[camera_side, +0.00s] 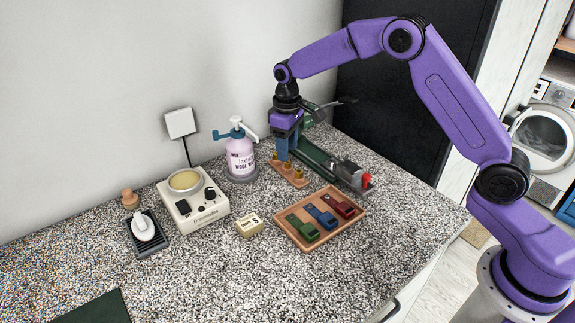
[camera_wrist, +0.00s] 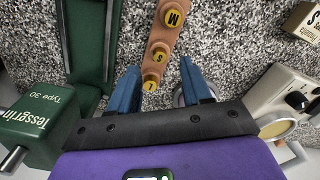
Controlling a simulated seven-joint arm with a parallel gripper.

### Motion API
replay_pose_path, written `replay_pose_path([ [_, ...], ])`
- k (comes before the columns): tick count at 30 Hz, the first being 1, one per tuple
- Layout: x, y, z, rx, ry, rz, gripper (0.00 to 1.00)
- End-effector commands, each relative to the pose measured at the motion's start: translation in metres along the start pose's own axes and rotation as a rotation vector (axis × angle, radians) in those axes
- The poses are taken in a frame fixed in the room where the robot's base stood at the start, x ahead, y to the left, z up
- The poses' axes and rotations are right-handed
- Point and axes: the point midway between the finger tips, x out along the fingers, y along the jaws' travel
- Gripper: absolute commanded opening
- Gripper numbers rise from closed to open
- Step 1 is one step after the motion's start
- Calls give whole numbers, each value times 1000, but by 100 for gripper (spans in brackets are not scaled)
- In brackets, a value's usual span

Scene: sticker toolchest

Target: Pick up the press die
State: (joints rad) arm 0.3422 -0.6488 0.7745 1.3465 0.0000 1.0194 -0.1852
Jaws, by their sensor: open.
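My gripper (camera_side: 283,158) points down over the far end of the rack. Its blue fingers are open and apart in the wrist view (camera_wrist: 159,74), with the L die between them and the S die just beyond the tips. Nothing looks held. In the side view the fingers partly hide that end of the rack.
A long green machine (camera_side: 318,158) with a red knob (camera_side: 367,180) lies close right of the rack. A pump bottle (camera_side: 240,158) stands close left. A wooden tray (camera_side: 281,222) of coloured tools, a cream box (camera_side: 249,226) and a cream device (camera_side: 181,212) are nearer.

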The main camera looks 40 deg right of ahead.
Motion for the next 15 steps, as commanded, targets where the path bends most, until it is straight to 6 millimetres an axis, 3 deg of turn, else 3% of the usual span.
replay_pose_path([
  [7, 34, 0, 1, 1, -4, -1, 48],
  [15, 40, 0, 0, 0, -1, 0, 48],
])
